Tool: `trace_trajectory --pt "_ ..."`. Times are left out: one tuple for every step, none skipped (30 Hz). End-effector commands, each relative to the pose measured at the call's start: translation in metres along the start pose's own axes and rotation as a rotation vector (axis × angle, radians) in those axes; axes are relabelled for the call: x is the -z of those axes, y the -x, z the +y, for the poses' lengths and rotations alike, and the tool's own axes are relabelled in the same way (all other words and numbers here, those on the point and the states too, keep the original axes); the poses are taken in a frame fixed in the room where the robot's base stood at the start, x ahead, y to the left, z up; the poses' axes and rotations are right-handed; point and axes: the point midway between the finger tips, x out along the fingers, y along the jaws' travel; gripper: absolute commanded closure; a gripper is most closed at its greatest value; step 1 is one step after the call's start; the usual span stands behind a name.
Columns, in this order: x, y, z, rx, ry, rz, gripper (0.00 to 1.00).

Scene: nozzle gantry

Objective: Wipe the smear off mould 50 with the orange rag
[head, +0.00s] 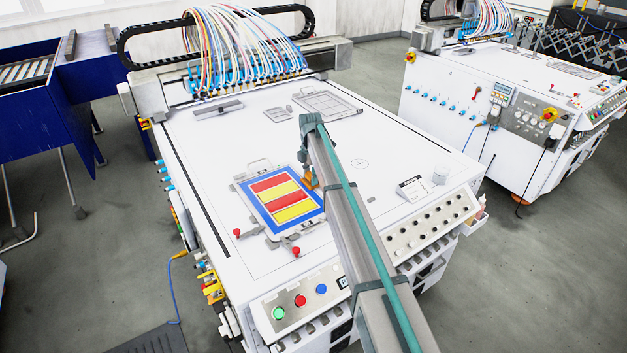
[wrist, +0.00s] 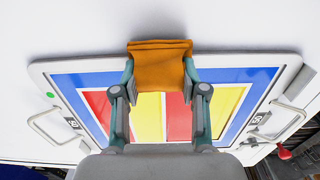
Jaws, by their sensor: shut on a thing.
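The mould (head: 272,190) is a grey framed plate with a blue border and red and yellow stripes, lying flat on the white machine top. In the wrist view, the mould (wrist: 42,72) has a handle on each side and small tags that are hard to read. My gripper (wrist: 160,78) is shut on the folded orange rag (wrist: 160,50). The rag sits at the mould's right edge in the head view, where the rag (head: 308,180) is partly hidden by my arm. I cannot tell if it touches the mould. No smear is visible; my gripper and rag cover part of the surface.
Red knobs (head: 296,251) stand at the mould's near side. A grey outlined plate (head: 328,104) lies farther back. A small sign (head: 412,188) and a grey cylinder (head: 440,175) stand at the right. The hose gantry (head: 235,50) spans the back. The white top between is mostly clear.

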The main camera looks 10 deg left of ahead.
Motion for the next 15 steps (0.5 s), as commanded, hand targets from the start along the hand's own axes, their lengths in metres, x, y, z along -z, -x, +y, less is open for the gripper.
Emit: trace_trajectory --pt "-0.001 0.0 0.007 0.0 0.0 0.0 0.85" --pt "-0.002 0.0 0.009 0.0 -0.001 0.0 0.85" --pt "-0.002 0.0 0.013 0.0 -0.001 0.0 0.85" --pt "-0.003 0.0 0.015 0.0 -0.001 0.0 0.85" --pt "-0.003 -0.001 0.018 0.0 -0.002 0.0 0.85" --pt "-0.004 0.0 0.021 0.0 -0.002 0.0 0.85" --pt "-0.003 0.005 0.018 -0.001 -0.003 0.0 0.85" --pt "-0.003 0.006 0.017 0.0 -0.003 0.0 0.85" --pt "-0.004 0.019 0.017 -0.002 -0.003 -0.001 0.85" --pt "-0.004 0.026 0.017 -0.002 -0.004 0.0 0.85" --pt "-0.004 0.026 0.016 0.0 -0.004 0.0 0.85" --pt "-0.004 0.029 0.016 0.0 -0.004 0.0 0.85" --pt "-0.004 0.031 0.016 0.0 -0.005 0.0 0.85" --pt "-0.005 0.034 0.016 0.0 -0.005 0.0 0.85" --pt "-0.005 0.038 0.016 0.0 -0.005 0.0 0.85"
